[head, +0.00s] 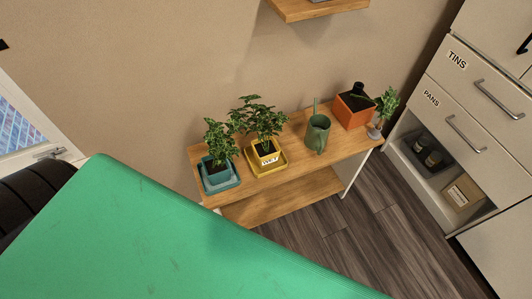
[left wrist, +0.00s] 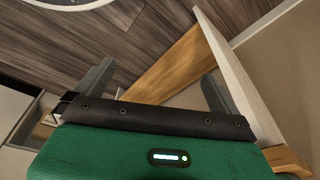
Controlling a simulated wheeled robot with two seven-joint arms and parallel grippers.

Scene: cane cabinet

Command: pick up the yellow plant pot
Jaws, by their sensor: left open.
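The yellow plant pot (head: 264,151) stands upright in a yellow square saucer (head: 281,163) on the top board of a wooden shelf stand (head: 292,139) in the head view. It holds a leafy green plant (head: 262,119) and has a white label on its front. My left gripper (left wrist: 158,72) shows in the left wrist view with its fingers apart and nothing between them. The pot is not in that view. I cannot make out the left gripper in the head view, and the right gripper does not show.
A teal pot (head: 218,174) with a plant stands close left of the yellow pot. A green watering can (head: 317,133), an orange pot (head: 351,111) and a glass vase (head: 375,131) stand to the right. A cabinet (head: 484,103) is at right. Dark floor (head: 375,215) is open in front.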

